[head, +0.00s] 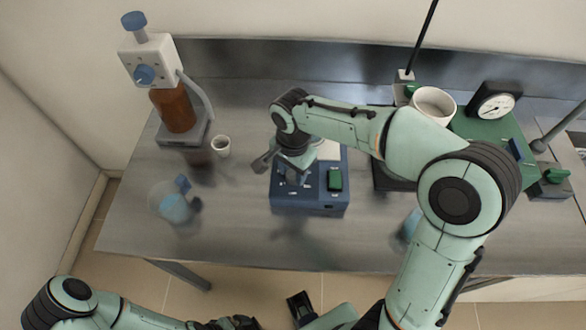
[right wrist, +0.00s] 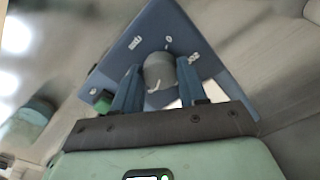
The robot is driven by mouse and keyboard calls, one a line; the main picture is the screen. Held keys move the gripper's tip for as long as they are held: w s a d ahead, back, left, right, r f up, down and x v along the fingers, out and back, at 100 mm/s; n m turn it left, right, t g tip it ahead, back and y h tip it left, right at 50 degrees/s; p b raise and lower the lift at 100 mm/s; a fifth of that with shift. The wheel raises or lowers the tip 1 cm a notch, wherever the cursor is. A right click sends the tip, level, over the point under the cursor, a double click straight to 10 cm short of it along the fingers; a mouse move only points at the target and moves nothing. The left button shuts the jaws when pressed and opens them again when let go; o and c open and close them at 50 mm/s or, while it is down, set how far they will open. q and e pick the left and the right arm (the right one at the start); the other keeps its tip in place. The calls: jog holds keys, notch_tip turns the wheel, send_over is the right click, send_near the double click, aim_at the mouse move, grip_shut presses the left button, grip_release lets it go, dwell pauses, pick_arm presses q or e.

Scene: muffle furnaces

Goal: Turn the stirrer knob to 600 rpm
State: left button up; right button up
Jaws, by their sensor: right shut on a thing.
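The stirrer (head: 312,203) is a blue box with a pale top plate, standing on the bench in the middle of the head view. Its panel (right wrist: 135,45) shows in the right wrist view with white marks, a 0 among them. The grey round knob (right wrist: 159,70) has a white pointer line on its near, lower side. My right gripper (right wrist: 159,82) is shut on the knob, one blue finger on each side. In the head view my right gripper (head: 293,176) is over the stirrer's left part and hides the knob. Only parts of my left arm show; its fingers cannot be made out.
A green switch (head: 335,180) is on the stirrer, right of my gripper. A bottle-top device with a brown bottle (head: 174,110), a small cup (head: 221,146) and a beaker of blue liquid (head: 173,204) stand to the left. A white crucible (head: 433,104) and a gauge (head: 495,102) are to the right.

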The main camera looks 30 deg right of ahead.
aim_at(293, 174)
jog(key=o, duration=1.1)
jog(key=shift+c, duration=0.2)
pick_arm(q)
jog(key=shift+w+r+p, duration=0.3)
jog(key=shift+r+p, duration=0.25)
jog(key=shift+r, duration=0.05)
jog(key=shift+w+r+p, duration=0.25)
jog(key=shift+r+p, duration=0.3)
jog(key=shift+r, duration=0.05)
pick_arm(e)
notch_tip(293, 174, up, 13)
jog(key=shift+r, duration=0.2)
